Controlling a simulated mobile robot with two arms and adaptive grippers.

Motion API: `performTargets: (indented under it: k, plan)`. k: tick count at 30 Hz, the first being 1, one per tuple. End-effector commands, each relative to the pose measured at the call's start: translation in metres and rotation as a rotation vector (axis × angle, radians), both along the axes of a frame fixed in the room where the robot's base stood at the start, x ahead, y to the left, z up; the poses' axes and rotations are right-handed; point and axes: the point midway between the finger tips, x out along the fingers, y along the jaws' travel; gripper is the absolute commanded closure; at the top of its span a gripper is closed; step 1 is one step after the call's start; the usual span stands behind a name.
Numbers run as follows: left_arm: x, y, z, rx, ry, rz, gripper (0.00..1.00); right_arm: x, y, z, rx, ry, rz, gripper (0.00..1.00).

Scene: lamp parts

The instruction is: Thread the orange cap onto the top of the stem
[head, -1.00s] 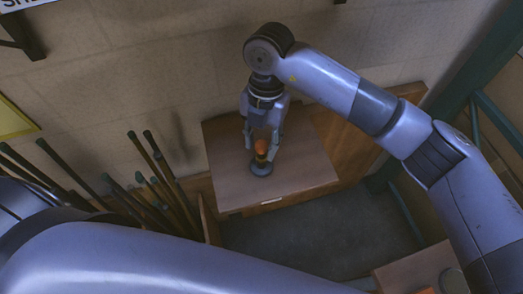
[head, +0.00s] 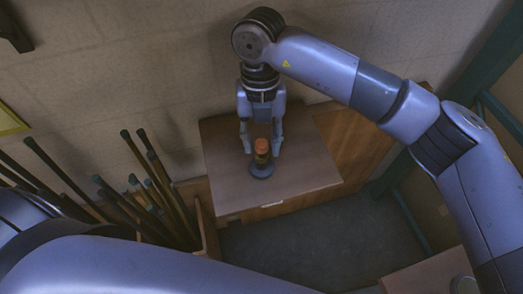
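The orange cap (head: 262,146) sits at the top of a short dark stem (head: 262,159). The stem stands upright on a round blue-grey base (head: 262,171) on the wooden table. From this height I cannot tell how far the cap is seated. My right gripper (head: 262,149) points down over the lamp, with one finger on each side of the cap. A small gap shows between the fingers and the cap, so it looks open. My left gripper is out of view; only part of my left arm shows at the bottom.
The wooden table (head: 226,186) is otherwise clear around the lamp, with a wall behind it. A bin of several long poles (head: 153,185) stands to the left. Another wooden surface (head: 432,275) shows at the bottom right. Grey floor (head: 310,245) lies in front.

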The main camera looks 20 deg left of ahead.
Motion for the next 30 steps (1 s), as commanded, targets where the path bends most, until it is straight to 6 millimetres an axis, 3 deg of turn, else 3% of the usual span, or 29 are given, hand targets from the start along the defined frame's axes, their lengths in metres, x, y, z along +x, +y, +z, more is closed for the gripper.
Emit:
performTargets:
  k: [17, 30]
  plan:
    - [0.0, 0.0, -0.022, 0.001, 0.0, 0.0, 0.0, 0.0, 0.0, -0.002, -0.002, -0.002, 0.224, 0.64]
    - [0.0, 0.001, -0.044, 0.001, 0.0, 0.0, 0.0, 0.0, 0.0, -0.003, -0.002, -0.002, 0.497, 0.64]
